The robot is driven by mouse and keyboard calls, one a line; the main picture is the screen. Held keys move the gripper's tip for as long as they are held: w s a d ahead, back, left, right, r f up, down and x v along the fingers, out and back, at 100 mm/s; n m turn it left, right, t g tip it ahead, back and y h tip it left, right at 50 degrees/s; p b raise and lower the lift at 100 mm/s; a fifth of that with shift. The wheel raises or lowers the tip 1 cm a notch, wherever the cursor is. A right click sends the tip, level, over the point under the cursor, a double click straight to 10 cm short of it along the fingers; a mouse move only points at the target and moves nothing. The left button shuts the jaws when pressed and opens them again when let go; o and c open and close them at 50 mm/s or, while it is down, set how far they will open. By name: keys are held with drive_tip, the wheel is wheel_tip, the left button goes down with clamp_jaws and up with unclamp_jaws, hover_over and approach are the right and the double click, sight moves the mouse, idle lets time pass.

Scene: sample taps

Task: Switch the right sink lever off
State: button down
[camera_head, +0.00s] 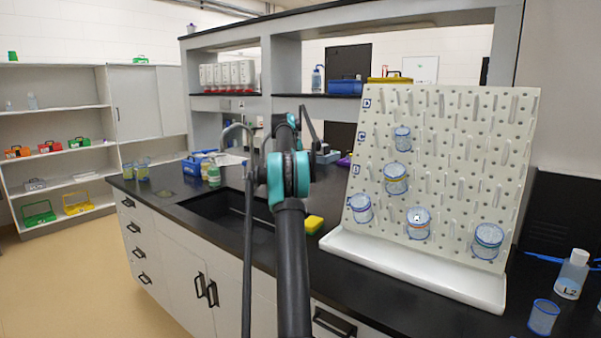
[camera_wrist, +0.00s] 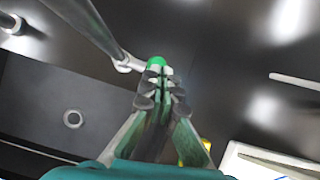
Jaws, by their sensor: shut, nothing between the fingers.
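In the wrist view, a grey metal tap (camera_wrist: 92,30) reaches in from the upper left over the black counter. A short pale lever (camera_wrist: 131,65) extends from it to a green end (camera_wrist: 156,62). My gripper (camera_wrist: 155,80) is shut and empty, its fingertips right at the green end; I cannot tell whether they touch it. In the head view, the curved tap spout (camera_head: 236,128) shows left of my arm. My arm hides the lever and my gripper there. The dark sink basin (camera_head: 215,207) lies below, and its drain (camera_wrist: 73,118) shows in the wrist view.
A white pegboard rack (camera_head: 450,135) with blue-rimmed beakers stands right of my arm. A yellow sponge (camera_head: 313,224) lies beside the sink. Bottles and a blue carrier (camera_head: 194,166) stand behind and left of it. A shelf (camera_head: 355,98) spans above the counter.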

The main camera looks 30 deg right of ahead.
drive_tip(key=v, duration=1)
drive_tip(key=shift+a+r, duration=0.1)
drive_tip(key=s+a+f+m+y, duration=0.1)
drive_tip(key=s+a+f+m, duration=0.35)
drive_tip(key=a, duration=0.35)
drive_tip(key=s+a+f+m+t+y, duration=0.1)
drive_tip(key=s+a+f+m, duration=0.4)
drive_tip(key=a, duration=0.4)
drive_tip(key=s+a+f+m+y, duration=0.1)
drive_tip(key=s+a+f+m, duration=0.2)
drive_tip(key=s+a, duration=0.4)
drive_tip(key=s+a+f+m, duration=0.4)
drive_tip(key=s+a+f, duration=0.2)
drive_tip(key=s, duration=0.4)
drive_tip(key=s+a+f+m+y, duration=0.1)
drive_tip(key=s+a+f+m, duration=0.2)
drive_tip(key=s+f, duration=0.6)
drive_tip(key=s+a+f+m+y, duration=0.1)
drive_tip(key=s+a+f+m, duration=0.3)
drive_tip(key=s, duration=0.9)
drive_tip(key=a+f, duration=0.3)
drive_tip(key=a, duration=0.1)
drive_tip(key=shift+s+a+f+m+t, duration=0.15)
drive_tip(key=shift+a+f+m+t, duration=0.05)
drive_tip(key=shift+a+m+t, duration=0.15)
